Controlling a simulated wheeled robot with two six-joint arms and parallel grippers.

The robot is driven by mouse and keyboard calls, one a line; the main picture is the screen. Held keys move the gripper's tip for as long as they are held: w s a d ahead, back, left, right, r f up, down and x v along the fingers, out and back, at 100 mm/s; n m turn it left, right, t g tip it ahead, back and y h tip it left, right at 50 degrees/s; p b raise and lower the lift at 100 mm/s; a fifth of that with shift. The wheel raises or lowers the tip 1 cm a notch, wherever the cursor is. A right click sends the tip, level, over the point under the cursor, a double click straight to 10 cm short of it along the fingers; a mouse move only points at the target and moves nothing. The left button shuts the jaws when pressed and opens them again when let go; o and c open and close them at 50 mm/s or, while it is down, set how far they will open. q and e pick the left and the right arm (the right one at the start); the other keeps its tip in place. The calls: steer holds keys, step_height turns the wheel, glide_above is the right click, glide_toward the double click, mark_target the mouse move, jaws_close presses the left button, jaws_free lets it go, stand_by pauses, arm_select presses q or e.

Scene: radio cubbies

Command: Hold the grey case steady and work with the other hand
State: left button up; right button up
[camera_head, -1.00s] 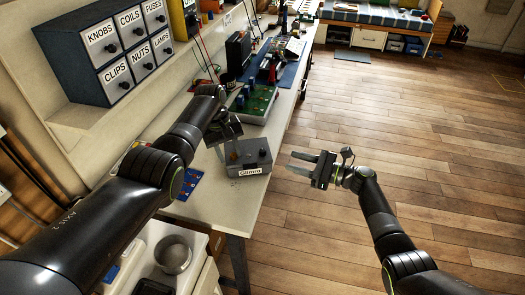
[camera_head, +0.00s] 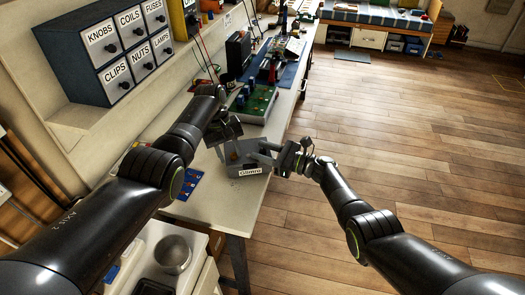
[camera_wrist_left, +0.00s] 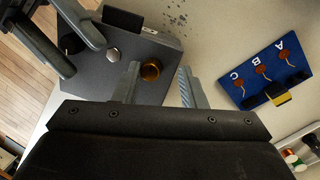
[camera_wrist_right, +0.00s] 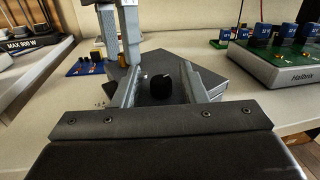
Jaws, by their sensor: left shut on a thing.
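The grey case (camera_head: 254,158) sits on the bench near its right edge, its labelled side facing the robot. In the left wrist view its top carries a brass knob (camera_wrist_left: 151,70), a silver hexagonal piece (camera_wrist_left: 112,54) and a black knob (camera_wrist_left: 70,42).
A blue card marked A, B, C (camera_wrist_left: 270,72) lies on the bench nearby. A green board (camera_head: 258,104) stands behind the case. A labelled drawer cabinet (camera_head: 105,50) is on the shelf at left. A metal pot (camera_head: 173,254) stands below. Open floor lies to the right.

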steer(key=shift+a, duration=0.25)
jaws_close()
steer(key=shift+f+m+t, duration=0.15)
steer(key=shift+m+t, duration=0.25)
steer(key=shift+t+h, duration=0.3)
steer(key=shift+h, duration=0.1)
steer(key=shift+a+m+t+h, duration=0.1)
steer(key=shift+m+t+h, duration=0.7)
steer(key=shift+m+t, duration=0.25)
steer(key=shift+m+t+h, duration=2.35)
steer(key=shift+m+h, duration=0.1)
steer(key=shift+h, duration=0.55)
